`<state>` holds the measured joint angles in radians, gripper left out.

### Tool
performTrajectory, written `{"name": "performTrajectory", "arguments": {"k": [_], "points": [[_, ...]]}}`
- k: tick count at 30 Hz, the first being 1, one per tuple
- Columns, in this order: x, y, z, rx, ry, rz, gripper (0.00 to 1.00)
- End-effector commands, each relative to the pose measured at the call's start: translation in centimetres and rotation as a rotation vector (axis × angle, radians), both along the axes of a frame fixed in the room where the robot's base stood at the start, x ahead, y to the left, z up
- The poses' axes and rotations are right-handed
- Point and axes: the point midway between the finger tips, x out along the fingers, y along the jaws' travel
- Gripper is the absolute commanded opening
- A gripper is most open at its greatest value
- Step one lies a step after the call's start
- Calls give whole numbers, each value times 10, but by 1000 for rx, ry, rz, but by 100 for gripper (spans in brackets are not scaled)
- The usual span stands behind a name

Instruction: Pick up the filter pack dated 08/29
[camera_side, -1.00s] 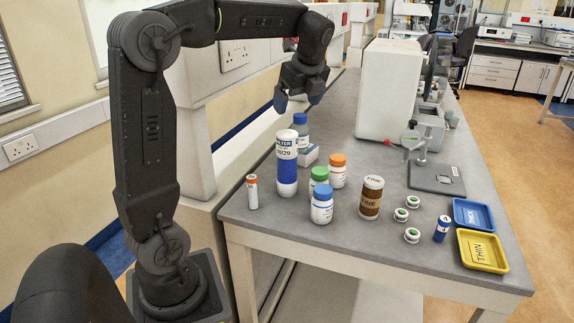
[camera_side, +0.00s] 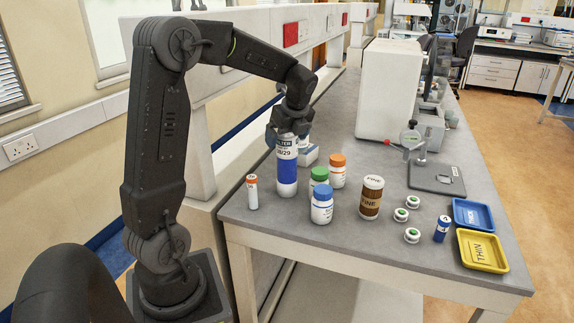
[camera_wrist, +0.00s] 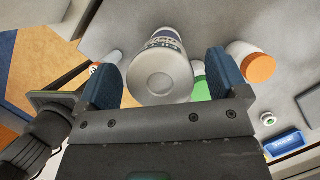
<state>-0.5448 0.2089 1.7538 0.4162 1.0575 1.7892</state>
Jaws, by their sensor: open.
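My gripper (camera_side: 288,139) is at the top of the pack in the side view, pointing down. In the wrist view the pack's round pale end (camera_wrist: 163,76) lies between the two blue fingers of my gripper (camera_wrist: 165,78). The fingers are apart, with a gap visible on the right side.
A blue-capped bottle (camera_side: 322,204), a green-capped bottle (camera_side: 319,178) and an orange-capped bottle (camera_side: 338,171) stand close right of the pack. A small orange-topped tube (camera_side: 252,192) stands left. A brown FINE jar (camera_side: 371,198), blue tray (camera_side: 473,214) and yellow tray (camera_side: 482,251) are farther right.

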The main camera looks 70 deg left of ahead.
Motion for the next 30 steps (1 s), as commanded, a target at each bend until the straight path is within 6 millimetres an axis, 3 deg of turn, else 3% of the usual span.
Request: {"name": "performTrajectory", "arguments": {"k": [4,12,30], "points": [[-1,5,-13,0,1,0,92],[-1,6,-14,0,-1,0,90],[-1,6,-14,0,-1,0,33]]}}
